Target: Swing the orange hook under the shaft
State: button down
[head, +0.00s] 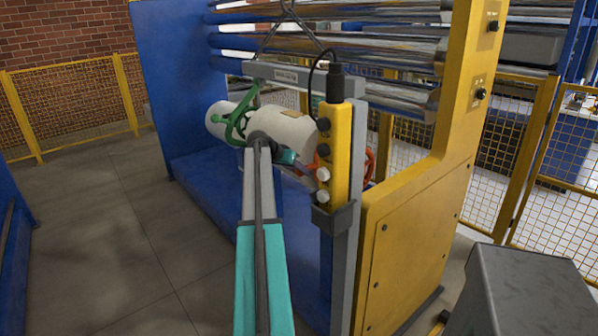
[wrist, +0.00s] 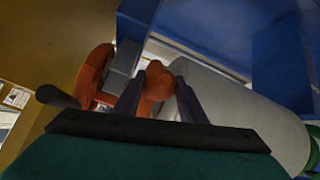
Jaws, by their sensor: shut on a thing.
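The orange hook (head: 370,166) hangs at the right end of the grey lifting beam (head: 290,76), partly behind the yellow pendant in the head view. In the wrist view the hook's curved part (wrist: 92,76) is on the left and its rounded orange knob (wrist: 157,72) sits between my fingers. My gripper (wrist: 156,88) is shut on that knob. The white roll (head: 283,132) lies just right of the fingers in the wrist view (wrist: 235,105). A dark rod end (wrist: 55,97) shows beside the hook; I cannot tell if it is the shaft. The hook's lower tip is not clear.
A green hook (head: 238,122) hangs around the left part of the roll. The yellow button pendant (head: 335,150) and its grey post stand close right of my arm. The blue machine frame (head: 200,190) and yellow cabinet (head: 420,240) flank the roll. Open floor (head: 110,240) lies left.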

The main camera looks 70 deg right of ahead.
jog(key=shift+w+d+f, duration=0.25)
jog(key=shift+w+d, duration=0.05)
jog(key=shift+d, duration=0.1)
jog(key=shift+s+d, duration=0.1)
jog(key=shift+s, duration=0.1)
jog(key=c, duration=1.3)
grip_release()
jog(key=shift+o, duration=0.7)
jog(key=shift+d+f, duration=0.1)
jog(key=shift+f, duration=0.05)
jog(key=shift+s, duration=0.15)
jog(key=shift+s, duration=0.1)
jog(key=shift+a+r, duration=0.5)
jog(key=shift+r, duration=0.05)
jog(key=b+v, duration=0.1)
jog(key=v, duration=1.2)
jog(key=shift+w+b, duration=0.2)
jog(key=shift+b, duration=0.15)
